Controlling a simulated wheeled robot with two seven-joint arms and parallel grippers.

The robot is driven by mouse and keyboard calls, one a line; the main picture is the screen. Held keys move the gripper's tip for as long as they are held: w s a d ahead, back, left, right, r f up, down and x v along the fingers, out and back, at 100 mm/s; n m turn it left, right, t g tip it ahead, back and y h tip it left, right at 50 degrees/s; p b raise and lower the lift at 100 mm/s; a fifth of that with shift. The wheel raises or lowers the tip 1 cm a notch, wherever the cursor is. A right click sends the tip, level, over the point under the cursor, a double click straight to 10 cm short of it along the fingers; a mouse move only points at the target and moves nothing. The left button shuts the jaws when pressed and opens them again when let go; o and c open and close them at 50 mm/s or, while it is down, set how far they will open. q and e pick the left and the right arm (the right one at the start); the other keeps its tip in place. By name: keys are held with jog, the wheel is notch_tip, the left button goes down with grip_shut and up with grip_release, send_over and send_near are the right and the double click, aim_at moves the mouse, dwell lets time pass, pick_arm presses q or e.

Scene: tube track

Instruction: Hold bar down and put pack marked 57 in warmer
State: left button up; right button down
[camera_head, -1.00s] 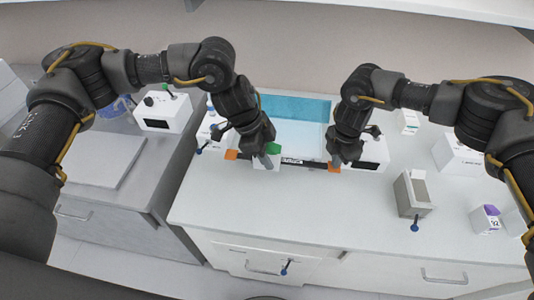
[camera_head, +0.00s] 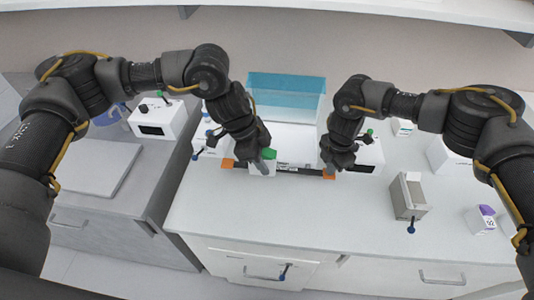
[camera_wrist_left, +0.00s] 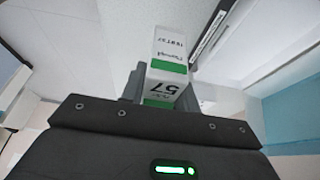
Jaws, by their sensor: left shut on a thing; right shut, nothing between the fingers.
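The white pack with a green band, marked 57, shows in the left wrist view (camera_wrist_left: 172,87), shut between my left gripper's fingers. In the head view the pack (camera_head: 257,169) is at the bar's left part, in front of the warmer; whether it touches anything is unclear. My left gripper (camera_head: 266,160) is above it. The black bar (camera_head: 298,170) has an orange block at each end and runs along the warmer's front. My right gripper (camera_head: 333,164) is shut and empty at the bar's right orange end, seemingly pressed on it. The warmer's teal lid (camera_head: 287,93) stands raised behind its white opening (camera_head: 290,132).
A grey box with a blue-knobbed lever (camera_head: 408,195) and a purple-topped white pack (camera_head: 480,219) stand on the right counter (camera_head: 350,215). White devices flank the warmer; another device (camera_head: 157,119) stands on the left counter. The front counter is clear.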

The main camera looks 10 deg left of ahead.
pick_arm(q)
jog(key=w+f, duration=0.3)
jog(key=w, duration=0.6)
dwell(0.4)
jog(key=w+f, duration=0.2)
jog(key=w, duration=0.8)
jog(key=shift+f, duration=0.2)
jog(key=shift+f, duration=0.15)
dwell(0.4)
jog(key=shift+f, duration=1.1)
jog(key=shift+f, duration=1.9)
